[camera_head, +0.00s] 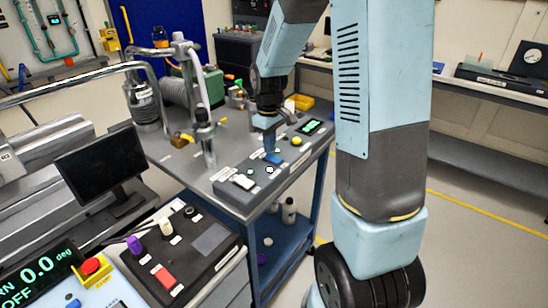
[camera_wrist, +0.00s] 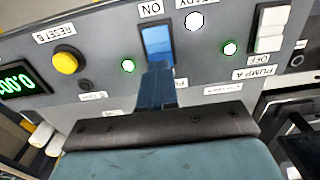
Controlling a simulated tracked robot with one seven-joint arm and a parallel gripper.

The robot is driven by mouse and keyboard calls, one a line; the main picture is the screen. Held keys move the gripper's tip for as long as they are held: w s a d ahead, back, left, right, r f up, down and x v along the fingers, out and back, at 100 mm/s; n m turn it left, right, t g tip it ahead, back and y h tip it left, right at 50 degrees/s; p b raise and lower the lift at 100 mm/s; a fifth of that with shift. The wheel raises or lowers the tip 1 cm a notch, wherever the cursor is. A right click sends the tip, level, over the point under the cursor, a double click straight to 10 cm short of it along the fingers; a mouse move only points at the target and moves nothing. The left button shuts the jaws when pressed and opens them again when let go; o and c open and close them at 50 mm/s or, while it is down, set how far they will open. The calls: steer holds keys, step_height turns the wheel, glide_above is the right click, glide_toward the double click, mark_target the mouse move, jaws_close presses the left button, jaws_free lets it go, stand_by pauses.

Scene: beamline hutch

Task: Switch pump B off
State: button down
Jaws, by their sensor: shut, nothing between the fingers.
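A blue rocker switch (camera_wrist: 157,42) sits in the middle of the grey control panel (camera_head: 262,185), with an ON label at its upper end in the wrist view. The label at its lower end is partly hidden by my fingers and shows only "PU". The blue switch also shows in the head view (camera_head: 272,158). My gripper (camera_wrist: 155,72) is shut and empty, its fingertips at the lower part of the blue switch. I cannot tell whether they touch it. A green lamp (camera_wrist: 128,65) is lit left of the switch.
A white rocker (camera_wrist: 271,30) with a PUMP A label is at the right, beside another lit green lamp (camera_wrist: 230,47). A white lamp (camera_wrist: 195,21) is near the ON label. A yellow RESET B button (camera_wrist: 66,60) and a green display (camera_wrist: 18,80) are at the left.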

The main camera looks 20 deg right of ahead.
mark_target(270, 156)
steer(key=shift+f, duration=0.85)
stand_by(0.8)
steer(key=shift+r, duration=3.55)
steer(key=s+r+m+t, duration=0.2)
steer(key=s+r, duration=0.6)
steer(key=s, duration=0.4)
steer(key=s+r+m+t, duration=0.3)
steer(key=s+r, duration=0.4)
steer(key=s, duration=0.5)
steer(key=shift+d+r+m+t, duration=0.15)
steer(key=shift+r+m+t, duration=0.2)
steer(key=shift+m, duration=0.55)
